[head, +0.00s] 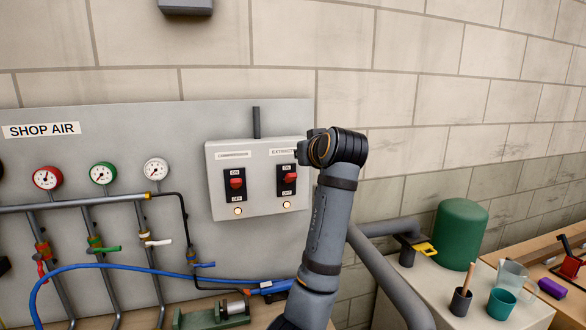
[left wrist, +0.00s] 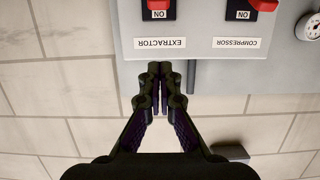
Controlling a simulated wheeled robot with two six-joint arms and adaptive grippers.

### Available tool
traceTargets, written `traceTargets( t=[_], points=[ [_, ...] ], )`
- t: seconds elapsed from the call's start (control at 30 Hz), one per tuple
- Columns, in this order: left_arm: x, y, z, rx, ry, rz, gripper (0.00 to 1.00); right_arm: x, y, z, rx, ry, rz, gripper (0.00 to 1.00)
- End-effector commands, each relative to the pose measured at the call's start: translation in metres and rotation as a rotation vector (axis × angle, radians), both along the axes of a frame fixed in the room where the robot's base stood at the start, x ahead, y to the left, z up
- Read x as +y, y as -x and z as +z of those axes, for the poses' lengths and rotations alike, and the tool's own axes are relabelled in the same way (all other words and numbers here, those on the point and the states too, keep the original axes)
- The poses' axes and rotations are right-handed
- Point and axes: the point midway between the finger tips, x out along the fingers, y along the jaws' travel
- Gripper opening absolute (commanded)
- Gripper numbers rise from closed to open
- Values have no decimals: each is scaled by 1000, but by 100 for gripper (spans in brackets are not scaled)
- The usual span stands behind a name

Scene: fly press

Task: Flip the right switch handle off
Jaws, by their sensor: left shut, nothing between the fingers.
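A pale grey switch box (head: 259,205) on the wall panel carries two red-handled switches. The right switch handle (head: 290,177) is under the EXTRACTOR label; in the left wrist view, which is upside down, it shows at the top edge (left wrist: 158,5). The left switch handle (head: 236,183) is under the COMPRESSOR label. Each switch plate has ON above and OFF below. My left gripper (left wrist: 160,66) is shut and empty, near the box's top edge by the EXTRACTOR label. In the head view its fingertips (head: 301,151) are small and partly hidden. Whether they touch the box is unclear. My right gripper is not in view.
Lamps (head: 286,205) below both switches glow. A conduit (head: 256,122) rises from the box top. Gauges (head: 156,169) and pipes fill the panel to the left. A grey duct (head: 390,275) lies behind my left arm. A green cylinder (head: 461,235) and cups stand at right.

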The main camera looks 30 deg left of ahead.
Motion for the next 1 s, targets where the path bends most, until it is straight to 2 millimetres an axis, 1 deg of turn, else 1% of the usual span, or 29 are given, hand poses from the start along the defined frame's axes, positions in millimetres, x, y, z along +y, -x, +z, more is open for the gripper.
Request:
traceTargets(
  t=[0.17,0.33,0.5,0.6,0.63,0.8,1.0],
  points=[
    [11,-9,-1,5,-3,3,0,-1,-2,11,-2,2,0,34],
    [37,-29,-7,7,-5,4,0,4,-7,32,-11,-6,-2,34],
    [64,-53,-17,7,-3,3,0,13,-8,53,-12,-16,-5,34],
    [76,-64,-25,7,-1,0,0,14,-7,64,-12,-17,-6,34],
    [70,-61,-31,6,2,-3,0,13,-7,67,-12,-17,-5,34],
    [59,-52,-51,4,1,-3,0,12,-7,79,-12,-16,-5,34],
    [56,-48,-60,2,0,-1,0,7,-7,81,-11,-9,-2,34]
  ],
)
